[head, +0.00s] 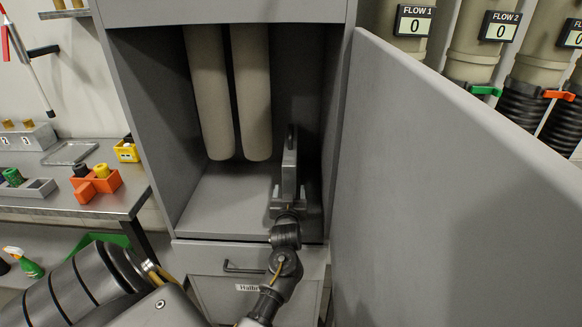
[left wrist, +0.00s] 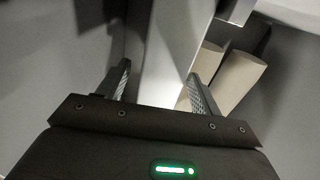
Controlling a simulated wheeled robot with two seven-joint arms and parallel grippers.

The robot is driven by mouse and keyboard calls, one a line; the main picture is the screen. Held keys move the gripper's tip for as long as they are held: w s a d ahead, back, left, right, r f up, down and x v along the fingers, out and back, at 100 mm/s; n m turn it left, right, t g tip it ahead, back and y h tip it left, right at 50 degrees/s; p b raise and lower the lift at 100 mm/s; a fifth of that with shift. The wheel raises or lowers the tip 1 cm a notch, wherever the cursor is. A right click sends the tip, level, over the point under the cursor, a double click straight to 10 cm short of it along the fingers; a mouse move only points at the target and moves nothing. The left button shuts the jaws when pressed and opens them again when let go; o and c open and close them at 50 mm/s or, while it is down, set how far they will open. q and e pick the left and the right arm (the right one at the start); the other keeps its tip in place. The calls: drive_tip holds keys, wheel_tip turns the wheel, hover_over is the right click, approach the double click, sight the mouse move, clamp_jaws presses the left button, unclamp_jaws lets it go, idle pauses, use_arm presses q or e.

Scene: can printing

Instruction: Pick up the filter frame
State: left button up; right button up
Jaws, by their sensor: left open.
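The filter frame looks to be the upright grey slab (head: 290,168) inside the open cabinet, at the right of its floor near the side wall. My left gripper (head: 288,200) is at the slab's near, lower end, in front of it. In the left wrist view, a pale grey panel (left wrist: 172,55), seemingly the same slab, rises between and beyond the two open fingers (left wrist: 162,88). I cannot tell whether either finger touches it. The slab's lower part is partly hidden by my gripper. My right gripper is not in view.
Two beige tubes (head: 228,100) hang in the cabinet left of the slab. The open cabinet door (head: 440,190) closes off the right side. The cabinet floor (head: 225,205) is clear on the left. A drawer (head: 245,258) sits below, and a shelf with small items (head: 97,183) stands left.

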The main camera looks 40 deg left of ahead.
use_arm(q)
drive_tip(key=shift+x, duration=1.25)
drive_tip(key=c, duration=1.4)
drive_tip(key=shift+r, duration=0.1)
clamp_jaws()
